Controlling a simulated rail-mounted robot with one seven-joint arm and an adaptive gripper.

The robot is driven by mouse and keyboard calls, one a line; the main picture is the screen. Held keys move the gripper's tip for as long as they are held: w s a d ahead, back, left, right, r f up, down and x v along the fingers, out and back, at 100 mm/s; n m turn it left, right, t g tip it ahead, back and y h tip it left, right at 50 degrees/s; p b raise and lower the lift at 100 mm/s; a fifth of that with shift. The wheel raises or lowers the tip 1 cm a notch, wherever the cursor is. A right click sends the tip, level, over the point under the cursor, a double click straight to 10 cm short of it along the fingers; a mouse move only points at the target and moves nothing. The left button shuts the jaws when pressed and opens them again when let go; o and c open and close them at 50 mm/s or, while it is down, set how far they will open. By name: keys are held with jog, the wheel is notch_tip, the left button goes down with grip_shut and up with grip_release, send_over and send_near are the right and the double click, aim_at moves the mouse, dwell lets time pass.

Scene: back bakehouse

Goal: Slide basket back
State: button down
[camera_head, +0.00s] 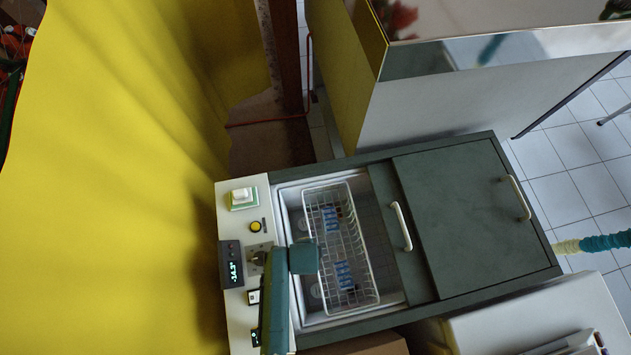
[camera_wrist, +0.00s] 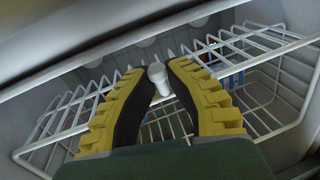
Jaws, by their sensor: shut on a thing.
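A white wire basket (camera_head: 364,243) sits in the open left part of a green-topped chest freezer (camera_head: 385,318). Blue-and-white packs (camera_head: 332,219) lie in it in two groups. In the wrist view the basket's wires (camera_wrist: 68,128) spread on both sides of my gripper (camera_wrist: 157,76). The yellow-backed fingers are closed around a short white cylindrical piece (camera_wrist: 159,78) at the basket's near side; how it joins the basket is partly hidden. In the head view my gripper (camera_head: 305,258) is over the basket's left rim, its fingertips hidden.
Freezer lids (camera_head: 450,205) with pale handles (camera_head: 401,226) cover the right part. A control panel (camera_head: 232,264) with a lit display lines the left end. A yellow curtain (camera_head: 110,190) hangs at left. A steel-topped counter (camera_head: 450,90) stands behind. Bare liner floor shows right of the basket.

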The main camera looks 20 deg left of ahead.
jog(key=shift+s+a+f, duration=0.1)
jog(key=shift+s, duration=0.1)
jog(key=c, duration=1.1)
grip_release()
jog(key=shift+s+a, duration=0.1)
jog(key=shift+a, duration=0.05)
jog(key=shift+r, duration=0.2)
jog(key=r, duration=0.3)
jog(key=s+r, duration=0.1)
jog(key=r, duration=0.3)
jog(key=d+r, duration=0.1)
jog(key=r, duration=0.3)
jog(key=shift+s+d+r, duration=0.1)
jog(key=shift+s+r, duration=0.15)
jog(key=shift+s, duration=0.15)
